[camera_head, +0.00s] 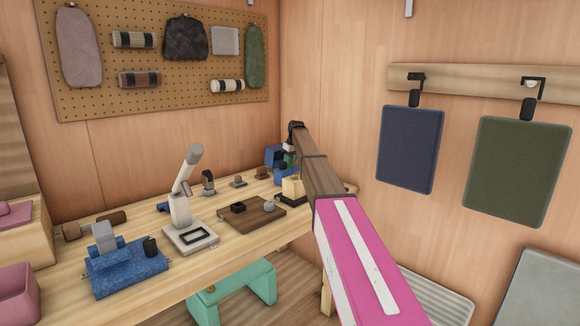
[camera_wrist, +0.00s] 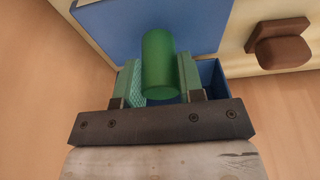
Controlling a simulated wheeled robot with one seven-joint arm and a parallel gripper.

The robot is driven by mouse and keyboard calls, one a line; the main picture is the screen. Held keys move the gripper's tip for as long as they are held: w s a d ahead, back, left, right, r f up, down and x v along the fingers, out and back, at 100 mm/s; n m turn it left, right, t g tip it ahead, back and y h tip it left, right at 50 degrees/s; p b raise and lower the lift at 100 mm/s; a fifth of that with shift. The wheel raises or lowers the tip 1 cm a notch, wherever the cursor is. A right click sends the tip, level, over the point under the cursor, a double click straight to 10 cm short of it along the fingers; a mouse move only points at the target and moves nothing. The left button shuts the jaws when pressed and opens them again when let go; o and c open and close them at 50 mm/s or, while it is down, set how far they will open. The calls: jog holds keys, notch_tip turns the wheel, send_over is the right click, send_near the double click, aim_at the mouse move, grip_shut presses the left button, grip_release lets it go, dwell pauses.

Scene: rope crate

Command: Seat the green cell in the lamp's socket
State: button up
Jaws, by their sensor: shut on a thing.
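The green cell (camera_wrist: 158,66) is a plain upright-looking cylinder in the wrist view. My gripper (camera_wrist: 160,80) is shut on it, with one pale green, textured finger on each side. A pale lamp-like stand (camera_head: 182,210) with a tilted head is at mid bench. Its flat base has a dark-framed square recess, but I cannot tell whether that is the socket.
Blue parts (camera_wrist: 215,80) lie close behind and beside my fingers, with a brown knob (camera_wrist: 283,45) to the right. A dark board (camera_head: 252,214) with small items lies right of the stand. A blue block fixture (camera_head: 128,270) sits at the front left of the bench (camera_head: 175,290).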

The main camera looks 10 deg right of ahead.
jog(key=shift+r, duration=0.55)
jog(key=shift+w+a+v, duration=0.1)
jog(key=shift+w+v, duration=0.05)
jog(key=shift+v, duration=0.65)
jog(key=shift+w+a+v, duration=0.1)
jog(key=shift+w+v, duration=0.05)
jog(key=shift+v, duration=0.6)
jog(key=shift+w+a+v, duration=0.1)
jog(key=shift+w+v, duration=0.05)
jog(key=shift+v, duration=0.65)
jog(key=shift+r, duration=0.1)
jog(key=s+d+r+m, duration=0.3)
jog(key=s+d+r, duration=0.1)
jog(key=s+d, duration=0.3)
jog(key=s+d+r+m+h, duration=0.1)
jog(key=s+d+r+m, duration=0.2)
jog(key=s, duration=0.9)
jog(key=d+r, duration=0.1)
jog(key=d, duration=0.2)
jog(key=shift+d+t, duration=0.3)
jog(key=shift+d, duration=0.05)
jog(key=shift+f, duration=2.45)
jog(key=shift+f, duration=0.15)
jog(key=shift+f, duration=1.5)
jog(key=shift+f, duration=0.7)
